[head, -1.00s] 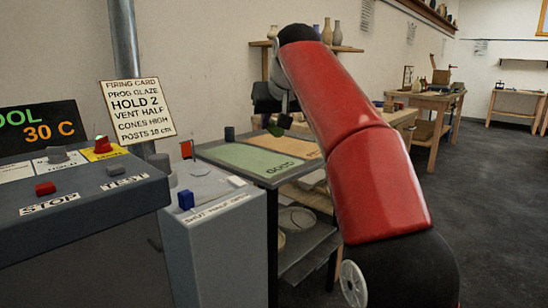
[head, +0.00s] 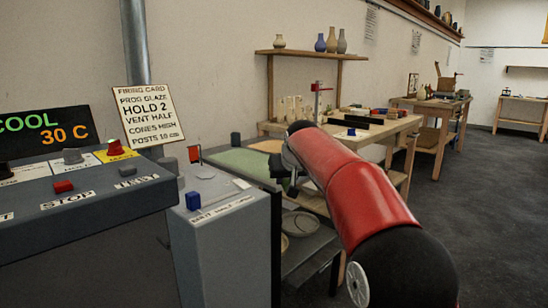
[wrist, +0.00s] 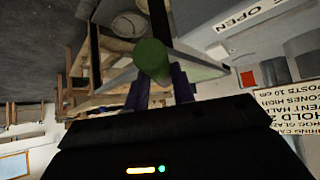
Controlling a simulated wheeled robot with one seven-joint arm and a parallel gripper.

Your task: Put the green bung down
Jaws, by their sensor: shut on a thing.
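The green bung (wrist: 152,60) shows in the wrist view as a green cylinder between the two finger ends. My gripper (wrist: 158,84) is shut on it. In the head view my gripper (head: 292,186) hangs at the front right edge of the low table with the green panel (head: 245,162) and an orange panel (head: 268,146). The bung itself cannot be made out in the head view. My red arm covers part of the table's right side.
A grey cabinet (head: 225,235) with a blue knob (head: 193,201) stands left of the table. A control console (head: 75,215) is further left. A shelf below the table holds round dishes (head: 300,223). A wooden workbench (head: 385,130) stands behind. Open floor lies right.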

